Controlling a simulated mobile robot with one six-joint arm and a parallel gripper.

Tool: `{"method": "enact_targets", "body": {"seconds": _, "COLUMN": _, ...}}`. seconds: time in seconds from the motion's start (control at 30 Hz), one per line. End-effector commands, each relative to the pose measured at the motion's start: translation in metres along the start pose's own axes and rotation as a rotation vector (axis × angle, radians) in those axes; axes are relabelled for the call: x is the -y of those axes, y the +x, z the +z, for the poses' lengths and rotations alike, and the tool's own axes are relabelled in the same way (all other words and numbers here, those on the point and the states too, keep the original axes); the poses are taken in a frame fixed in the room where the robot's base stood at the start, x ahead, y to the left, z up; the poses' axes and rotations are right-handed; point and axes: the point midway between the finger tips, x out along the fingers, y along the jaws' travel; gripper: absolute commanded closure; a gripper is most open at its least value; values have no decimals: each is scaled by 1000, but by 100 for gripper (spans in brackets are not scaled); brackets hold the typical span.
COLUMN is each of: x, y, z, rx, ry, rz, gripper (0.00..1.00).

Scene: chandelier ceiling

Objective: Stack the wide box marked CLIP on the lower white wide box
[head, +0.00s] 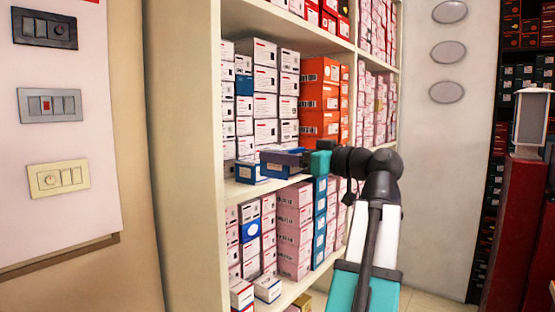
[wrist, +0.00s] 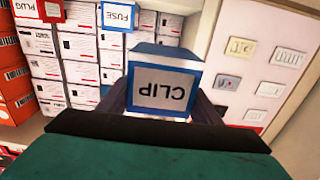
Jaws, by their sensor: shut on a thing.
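The wide box marked CLIP (wrist: 162,90) is between my gripper's dark fingers (wrist: 164,106) in the wrist view. I cannot tell which is the lower white wide box.
A blue-edged FUSE box (wrist: 118,17) and a red-edged PLUG box (wrist: 40,10) are near in the wrist view. Orange boxes (head: 319,100) are stacked to the right. The shelf's side panel (head: 185,150) stands at left. Packed boxes (head: 295,225) fill the shelf below.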

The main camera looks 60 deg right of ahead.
Motion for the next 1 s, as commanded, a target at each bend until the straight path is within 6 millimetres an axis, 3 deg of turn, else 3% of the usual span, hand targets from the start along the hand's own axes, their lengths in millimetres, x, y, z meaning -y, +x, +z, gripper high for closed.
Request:
{"method": "enact_targets", "body": {"seconds": 0.17, "x": -5, "y": 3, "z": 10, "rx": 3, "ry": 2, "rz": -8, "gripper": 66}}
{"method": "enact_targets", "body": {"seconds": 0.37, "x": -23, "y": 13, "z": 44, "rx": 11, "ry": 4, "rz": -33, "gripper": 66}}
{"method": "enact_targets", "body": {"seconds": 1.0, "x": -87, "y": 63, "z": 221, "rx": 29, "ry": 3, "rz": -175, "gripper": 66}}
